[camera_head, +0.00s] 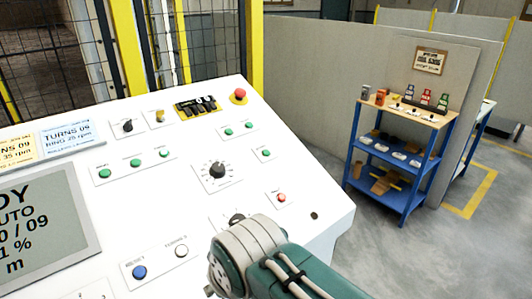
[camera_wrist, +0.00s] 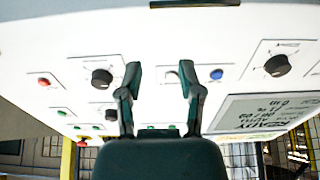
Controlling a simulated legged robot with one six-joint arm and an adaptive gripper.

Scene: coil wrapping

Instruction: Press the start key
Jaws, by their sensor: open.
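The white control panel (camera_head: 200,105) slopes up in front of me with several green buttons, including one in a row of three (camera_head: 135,163). A blue button (camera_head: 139,271) and a white button (camera_head: 181,251) sit together near its front edge; the blue one also shows in the wrist view (camera_wrist: 217,74). The labels are too small to read, so I cannot tell which is the start key. My gripper (camera_wrist: 160,80) is open and empty over the panel, its fingers pointing at the area around the white button. In the head view my arm hides the fingertips.
Black knobs (camera_head: 217,170), a red button (camera_head: 281,198) and a red mushroom button (camera_head: 240,93) stand out from the panel. A grey display screen (camera_head: 45,230) is at left. Yellow-framed mesh fencing (camera_head: 215,45) is behind; a blue shelf unit (camera_head: 395,175) stands right on open floor.

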